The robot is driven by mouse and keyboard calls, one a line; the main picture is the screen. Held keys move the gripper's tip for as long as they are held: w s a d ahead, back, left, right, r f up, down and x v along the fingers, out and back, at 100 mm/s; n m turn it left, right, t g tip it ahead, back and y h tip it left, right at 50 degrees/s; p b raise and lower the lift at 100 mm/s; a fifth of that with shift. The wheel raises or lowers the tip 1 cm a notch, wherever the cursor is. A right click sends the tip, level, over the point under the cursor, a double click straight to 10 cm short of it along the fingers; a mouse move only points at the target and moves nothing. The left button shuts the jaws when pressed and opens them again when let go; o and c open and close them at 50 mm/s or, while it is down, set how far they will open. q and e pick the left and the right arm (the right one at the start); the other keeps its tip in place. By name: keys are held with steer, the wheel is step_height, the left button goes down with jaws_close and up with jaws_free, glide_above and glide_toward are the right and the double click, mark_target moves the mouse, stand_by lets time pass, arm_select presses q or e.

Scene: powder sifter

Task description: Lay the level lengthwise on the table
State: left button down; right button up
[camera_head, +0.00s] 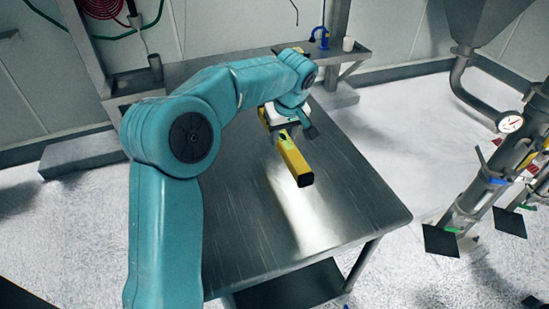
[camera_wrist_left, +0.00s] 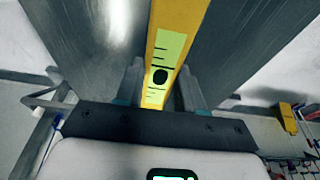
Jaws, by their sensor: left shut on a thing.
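The yellow level (camera_head: 292,158) is over the steel table (camera_head: 340,190), its dark end cap towards the near side. It runs roughly along the table's long direction. I cannot tell whether it touches the top or hangs just above it. My left gripper (camera_head: 284,124) is shut on the level near its far part; the wrist hides the rest. In the left wrist view the level (camera_wrist_left: 172,45), with its pale green vial window, sits between the two fingers of my left gripper (camera_wrist_left: 160,88). My right gripper is in neither view.
A back bench (camera_head: 190,72) holds a blue stand (camera_head: 322,38) and a white cup (camera_head: 348,44). Steel pipework with a gauge (camera_head: 510,123) stands at the right. The near and right parts of the tabletop are bare.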

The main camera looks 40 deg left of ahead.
mark_target(288, 145)
arm_select(q)
step_height(288, 145, down, 14)
steer(key=shift+r+p, duration=0.25)
steer(key=shift+p, duration=0.05)
steer(key=c, duration=0.9)
jaws_free()
steer(key=shift+s, duration=0.1)
steer(key=shift+o, duration=1.4)
steer(key=b+v, duration=0.1)
steer(key=v, duration=1.1)
steer(key=shift+d+r, duration=0.1)
